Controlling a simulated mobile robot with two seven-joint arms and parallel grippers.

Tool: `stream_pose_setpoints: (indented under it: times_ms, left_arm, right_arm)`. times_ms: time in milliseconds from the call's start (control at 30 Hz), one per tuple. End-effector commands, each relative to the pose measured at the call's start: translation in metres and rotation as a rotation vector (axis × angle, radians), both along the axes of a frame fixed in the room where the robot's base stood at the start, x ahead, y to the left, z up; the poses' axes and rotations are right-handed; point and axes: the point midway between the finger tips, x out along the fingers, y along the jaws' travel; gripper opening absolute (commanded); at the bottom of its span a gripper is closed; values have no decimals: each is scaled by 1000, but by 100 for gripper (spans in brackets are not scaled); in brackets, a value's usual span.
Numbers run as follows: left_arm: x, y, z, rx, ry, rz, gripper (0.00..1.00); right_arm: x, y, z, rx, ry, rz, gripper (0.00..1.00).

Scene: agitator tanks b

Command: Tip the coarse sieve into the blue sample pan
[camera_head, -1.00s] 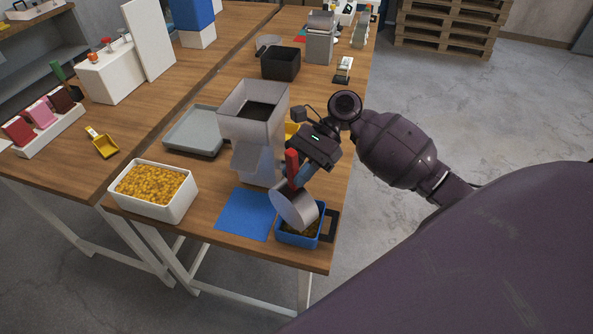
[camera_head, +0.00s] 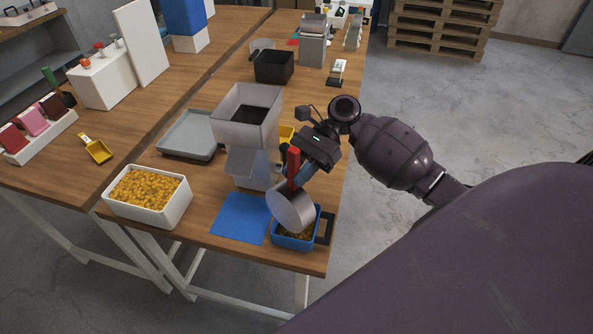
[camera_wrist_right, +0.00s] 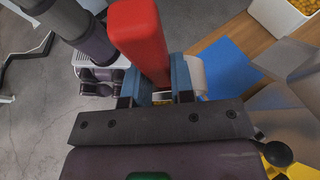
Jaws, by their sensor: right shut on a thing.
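The coarse sieve (camera_head: 290,208) is a round grey drum with a red handle (camera_head: 293,168). My right gripper (camera_head: 303,178) is shut on the red handle, which also fills the middle of the right wrist view (camera_wrist_right: 140,40). The sieve is tilted on its side over the blue sample pan (camera_head: 296,243). The pan stands near the table's front right corner, with brownish-yellow material visible inside. The sieve covers part of the pan, and its inside is hidden. My left gripper is not in view.
A blue mat (camera_head: 242,217) lies left of the pan. A white bin of yellow pieces (camera_head: 190,205) stands at the front left. A grey hopper machine (camera_head: 246,135) stands just behind the sieve. A grey tray (camera_head: 190,137) lies farther left. A black frame (camera_head: 325,228) adjoins the pan's right side.

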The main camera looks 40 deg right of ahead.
Motion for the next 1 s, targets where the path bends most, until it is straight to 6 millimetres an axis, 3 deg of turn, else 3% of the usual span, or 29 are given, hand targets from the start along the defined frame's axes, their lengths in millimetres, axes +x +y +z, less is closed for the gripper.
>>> stream_pose_setpoints:
  times_ms: [1000]
  left_arm:
    - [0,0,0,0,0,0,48]
  right_arm:
    - [3,-16,-1,105,20,0,0]
